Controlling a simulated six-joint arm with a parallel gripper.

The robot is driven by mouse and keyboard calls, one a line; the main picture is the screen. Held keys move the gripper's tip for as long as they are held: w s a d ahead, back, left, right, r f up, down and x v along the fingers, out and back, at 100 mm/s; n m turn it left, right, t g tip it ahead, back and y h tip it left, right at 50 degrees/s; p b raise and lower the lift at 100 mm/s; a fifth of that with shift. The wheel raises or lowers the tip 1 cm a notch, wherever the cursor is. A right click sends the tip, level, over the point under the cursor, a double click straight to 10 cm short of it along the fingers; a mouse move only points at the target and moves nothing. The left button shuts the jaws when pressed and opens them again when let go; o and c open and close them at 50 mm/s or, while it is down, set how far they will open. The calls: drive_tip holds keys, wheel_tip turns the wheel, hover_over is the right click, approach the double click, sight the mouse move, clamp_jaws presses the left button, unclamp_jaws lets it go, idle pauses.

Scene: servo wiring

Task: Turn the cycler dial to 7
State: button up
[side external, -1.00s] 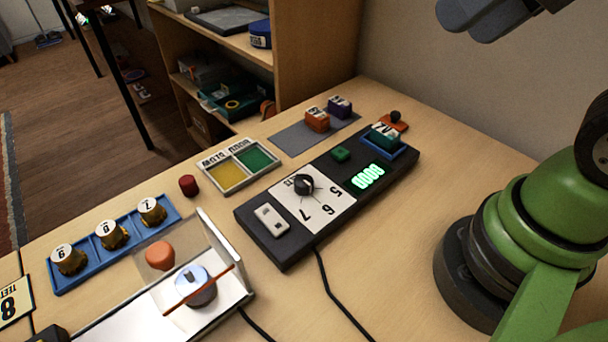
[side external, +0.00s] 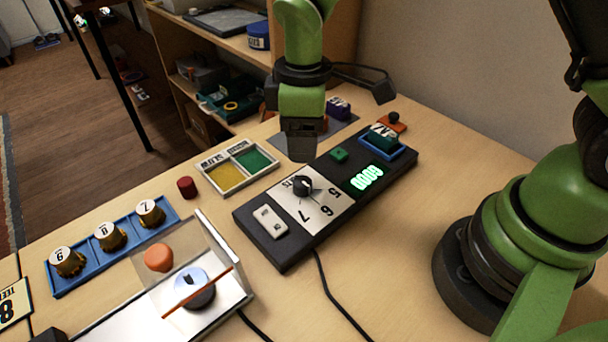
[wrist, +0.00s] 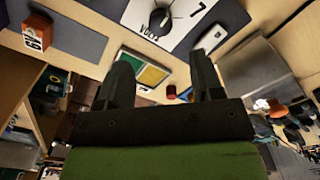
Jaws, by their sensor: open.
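The cycler is a dark box (side external: 287,253) on the table, with a white dial plate (side external: 325,209) marked 5, 6 and 7. Its black dial knob (side external: 302,186) sits near the plate's upper left edge; which mark it points to I cannot tell. The knob also shows at the top of the wrist view (wrist: 159,19), with the 7 to its right. A green lit display (side external: 367,178) is on the box. My gripper (side external: 300,150) hangs above and behind the dial, apart from it. In the wrist view its two fingers (wrist: 160,85) are spread with nothing between them.
A yellow and green tray (side external: 237,168) and a red cylinder (side external: 187,187) lie left of the cycler. A blue rack (side external: 110,240) holds servos. A clear-walled white stand (side external: 205,300) is at the front. A black cable (side external: 325,285) runs forward.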

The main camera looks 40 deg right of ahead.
sight(304, 182)
wheel_tip(304, 182, down, 9)
drive_tip(key=shift+f, duration=0.1)
idle(0.3)
drive_tip(key=shift+c, duration=0.3)
drive_tip(key=c, duration=0.9)
drive_tip(key=shift+o, duration=0.2)
drive_tip(key=shift+m, duration=0.3)
drive_tip(key=m, duration=0.4)
drive_tip(key=shift+s+m, duration=0.1)
drive_tip(key=shift+m, duration=0.2)
drive_tip(key=shift+a+m, duration=0.1)
drive_tip(key=shift+m, duration=2.2)
